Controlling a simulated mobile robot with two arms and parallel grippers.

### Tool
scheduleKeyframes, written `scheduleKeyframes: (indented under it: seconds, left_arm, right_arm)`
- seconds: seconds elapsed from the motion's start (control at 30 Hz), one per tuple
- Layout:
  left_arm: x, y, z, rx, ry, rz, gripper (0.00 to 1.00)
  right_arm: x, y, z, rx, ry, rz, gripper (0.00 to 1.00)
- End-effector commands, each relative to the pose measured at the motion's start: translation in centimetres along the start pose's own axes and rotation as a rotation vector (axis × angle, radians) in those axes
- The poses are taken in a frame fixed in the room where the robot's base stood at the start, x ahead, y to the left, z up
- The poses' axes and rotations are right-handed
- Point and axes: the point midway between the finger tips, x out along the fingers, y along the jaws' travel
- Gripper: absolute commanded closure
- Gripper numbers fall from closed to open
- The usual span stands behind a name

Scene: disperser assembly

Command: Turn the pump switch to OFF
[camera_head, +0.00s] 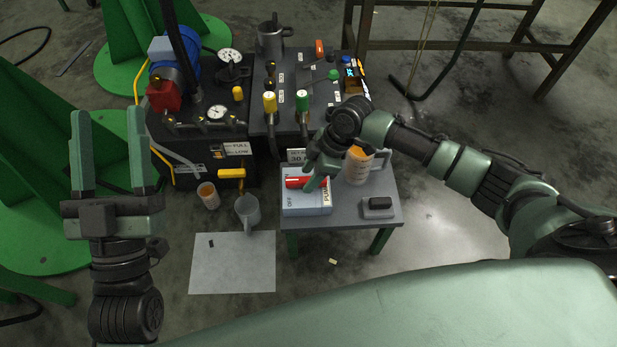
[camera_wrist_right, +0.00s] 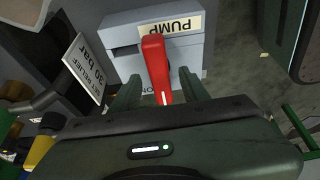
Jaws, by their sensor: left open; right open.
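The pump switch is a pale blue-grey box (camera_head: 308,207) with a red lever (camera_head: 296,183) on top, standing on a small table. An OFF label shows at its left and a PUMP label (camera_head: 327,196) at its right. In the right wrist view the red lever (camera_wrist_right: 155,62) lies between the two fingers of my open right gripper (camera_wrist_right: 159,78); contact cannot be told. In the head view my right gripper (camera_head: 316,174) is over the box and partly hides the lever. My left gripper (camera_head: 108,115) is open and empty at the far left, away from the switch.
A clear cup with orange content (camera_head: 357,166) and a dark block (camera_head: 377,205) share the small table (camera_head: 352,219). A sign reading 30 bar (camera_wrist_right: 86,69) stands close to my right gripper.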

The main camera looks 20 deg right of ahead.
Motion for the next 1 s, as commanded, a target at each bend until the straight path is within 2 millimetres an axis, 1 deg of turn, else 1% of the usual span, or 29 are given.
scheduleKeyframes:
  seconds: [0.1,0.2,0.43,0.47,0.5,0.6,0.83,1.0]
  left_arm:
    - [-0.05,0.1,-0.83,-0.002,0.046,0.002,0.45]
    - [-0.05,0.13,-1.17,-0.003,0.062,0.002,0.45]
    - [-0.04,0.14,-1.24,-0.003,0.064,0.003,0.45]
    - [-0.04,0.14,-1.23,-0.003,0.064,0.003,0.45]
    - [-0.04,0.14,-1.23,-0.003,0.064,0.003,0.45]
    - [-0.04,0.13,-1.22,-0.003,0.064,0.002,0.45]
    - [-0.02,0.12,-1.2,-0.002,0.062,0.002,0.45]
    - [0.1,0.09,-0.74,-0.002,0.035,0.002,0.45]
  right_arm:
    - [0.51,0.0,-0.07,-0.001,0.001,0.0,0.55]
    - [0.62,0.0,-0.08,-0.001,0.001,0.001,0.55]
    - [0.61,0.0,-0.08,-0.001,0.001,0.001,0.55]
    - [0.61,0.0,-0.07,-0.001,0.001,0.001,0.63]
    - [0.6,0.0,-0.07,0.0,0.001,0.001,0.74]
    - [0.6,0.0,-0.07,0.0,0.001,0.0,1.0]
    - [0.58,0.01,-0.06,-0.007,0.001,-0.002,1.0]
    - [0.55,0.04,-0.06,-0.045,0.0,-0.02,1.0]
